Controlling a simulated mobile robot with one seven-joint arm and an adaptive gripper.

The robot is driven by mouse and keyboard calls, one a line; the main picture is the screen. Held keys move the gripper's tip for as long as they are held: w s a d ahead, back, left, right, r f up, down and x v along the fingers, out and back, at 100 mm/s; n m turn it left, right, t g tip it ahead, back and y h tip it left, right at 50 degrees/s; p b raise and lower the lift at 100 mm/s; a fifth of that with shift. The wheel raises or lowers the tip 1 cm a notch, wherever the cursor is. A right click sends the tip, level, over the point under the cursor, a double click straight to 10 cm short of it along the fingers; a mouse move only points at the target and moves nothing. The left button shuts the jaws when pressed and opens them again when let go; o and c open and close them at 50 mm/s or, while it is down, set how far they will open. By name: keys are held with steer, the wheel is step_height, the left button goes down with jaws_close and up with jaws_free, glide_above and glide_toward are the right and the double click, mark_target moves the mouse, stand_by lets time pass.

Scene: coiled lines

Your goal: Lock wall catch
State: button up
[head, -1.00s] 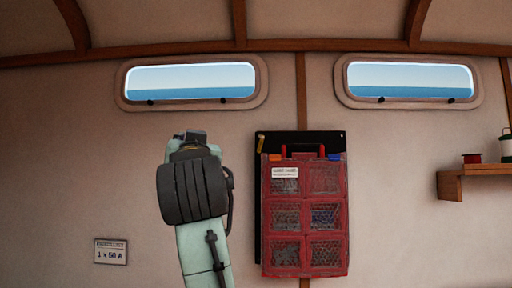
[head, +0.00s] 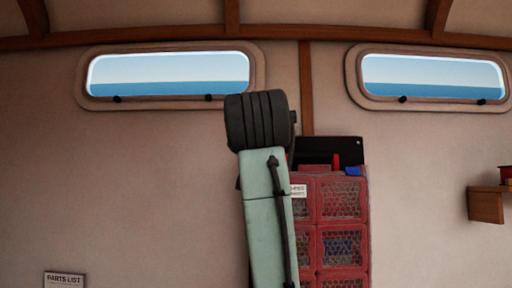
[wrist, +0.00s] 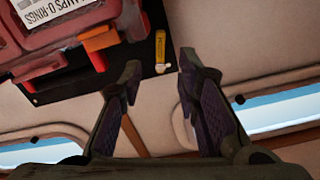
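The wall catch, a small yellow lever (wrist: 160,46) with a pale tip, sits near the edge of the black backboard (wrist: 75,82) in the wrist view. In the head view my arm hides the catch. My gripper (wrist: 160,66) is open, with its two dark fingertips apart on either side of the catch's pale end and nothing visibly held. I cannot tell whether the fingers are level with the catch in depth. The red organizer case (head: 341,203) hangs on the backboard (head: 315,149); it also shows in the wrist view (wrist: 40,35).
An orange latch (wrist: 100,39) on the case lies close beside the catch. A blue latch (head: 353,171) is on the other side. Two windows (head: 168,75) (head: 433,77) sit above. A wooden shelf (head: 487,204) is at right. The wall left of my arm is mostly clear.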

steer(key=w+p, duration=0.1)
steer(key=w, duration=0.4)
steer(key=shift+w+p, duration=0.35)
steer(key=shift+w, duration=0.05)
steer(key=shift+c, duration=0.4)
jaws_close()
